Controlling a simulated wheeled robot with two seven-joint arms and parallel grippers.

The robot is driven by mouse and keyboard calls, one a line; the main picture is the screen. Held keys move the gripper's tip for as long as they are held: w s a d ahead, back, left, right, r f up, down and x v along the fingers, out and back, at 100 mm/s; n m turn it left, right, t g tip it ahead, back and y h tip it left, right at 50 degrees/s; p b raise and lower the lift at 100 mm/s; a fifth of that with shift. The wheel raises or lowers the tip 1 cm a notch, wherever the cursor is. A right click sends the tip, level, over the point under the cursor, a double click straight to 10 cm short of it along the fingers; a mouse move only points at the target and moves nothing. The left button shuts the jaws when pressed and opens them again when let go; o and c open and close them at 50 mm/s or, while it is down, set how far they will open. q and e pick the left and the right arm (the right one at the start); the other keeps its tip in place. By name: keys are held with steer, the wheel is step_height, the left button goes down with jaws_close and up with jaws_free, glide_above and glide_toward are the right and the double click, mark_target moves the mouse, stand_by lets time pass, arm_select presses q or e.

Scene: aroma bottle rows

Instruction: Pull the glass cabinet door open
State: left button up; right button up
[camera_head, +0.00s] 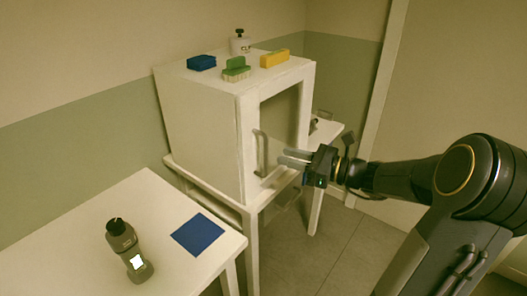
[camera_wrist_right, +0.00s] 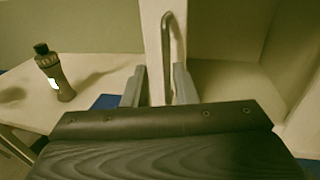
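The white cabinet (camera_head: 200,115) stands on a white table, with its glass door (camera_head: 282,110) facing right and looking closed. A grey vertical bar handle (camera_head: 260,150) runs along the left side of the door frame. My right gripper (camera_head: 282,157) is level with the handle, fingers pointing at it from the right. In the right wrist view the handle (camera_wrist_right: 172,55) shows near the right finger, between the two spread fingers; I cannot tell whether either touches it. The right gripper is open. My left gripper is not in view.
A dark bottle (camera_head: 128,250) and a blue square mat (camera_head: 198,234) are on the front white table (camera_head: 90,235). On the cabinet top are a blue block (camera_head: 201,63), a green brush (camera_head: 236,68), a yellow block (camera_head: 275,58) and a small jar (camera_head: 240,45).

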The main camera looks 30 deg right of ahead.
glide_above(265, 173)
steer(key=shift+w+d+m, duration=0.2)
steer(key=shift+w+m, duration=0.1)
jaws_close()
stand_by(0.4)
